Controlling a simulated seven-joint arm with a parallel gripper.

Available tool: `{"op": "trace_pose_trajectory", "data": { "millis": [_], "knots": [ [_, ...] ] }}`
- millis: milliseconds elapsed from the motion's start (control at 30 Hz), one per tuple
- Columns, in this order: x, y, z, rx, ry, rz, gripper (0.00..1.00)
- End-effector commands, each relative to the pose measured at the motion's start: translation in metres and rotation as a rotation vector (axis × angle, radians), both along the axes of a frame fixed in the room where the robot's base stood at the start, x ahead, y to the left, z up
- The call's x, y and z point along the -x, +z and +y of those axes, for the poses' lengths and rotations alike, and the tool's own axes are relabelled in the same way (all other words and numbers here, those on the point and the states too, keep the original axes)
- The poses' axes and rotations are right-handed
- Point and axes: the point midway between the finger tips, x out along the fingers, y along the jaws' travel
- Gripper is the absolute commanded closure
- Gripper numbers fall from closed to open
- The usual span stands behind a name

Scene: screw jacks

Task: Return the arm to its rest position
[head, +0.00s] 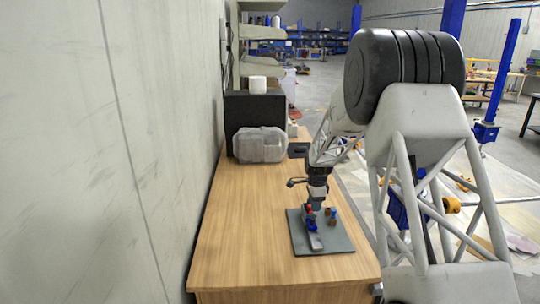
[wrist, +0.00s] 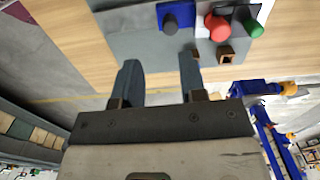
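My gripper (wrist: 159,65) is open in the wrist view, with its two dark fingers apart and nothing visible between them. A grey plate (head: 340,243) lies on the wooden bench in the head view, with my gripper (head: 315,205) low over it. The wrist view shows a blue block (wrist: 176,17), a red knob (wrist: 217,27), a green knob (wrist: 252,28) and a small brown square piece (wrist: 226,56) beyond the fingertips. In the head view the gripper and these small parts overlap, so contact cannot be told.
The wooden bench (head: 240,230) is clear left of the plate. A translucent grey case (head: 260,145) stands farther back before a dark box (head: 254,112) with a white roll (head: 257,84) on top. A pale wall (head: 90,150) runs along the left.

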Motion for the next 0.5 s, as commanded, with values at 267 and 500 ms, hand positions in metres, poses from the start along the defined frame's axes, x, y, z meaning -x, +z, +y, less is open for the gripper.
{"op": "trace_pose_trajectory", "data": {
  "millis": [267, 500],
  "knots": [
    [0.044, 0.056, 0.006, 0.005, 0.138, -0.024, 0.62],
    [0.094, 0.104, 0.012, 0.012, 0.284, -0.045, 0.62]
  ]
}}
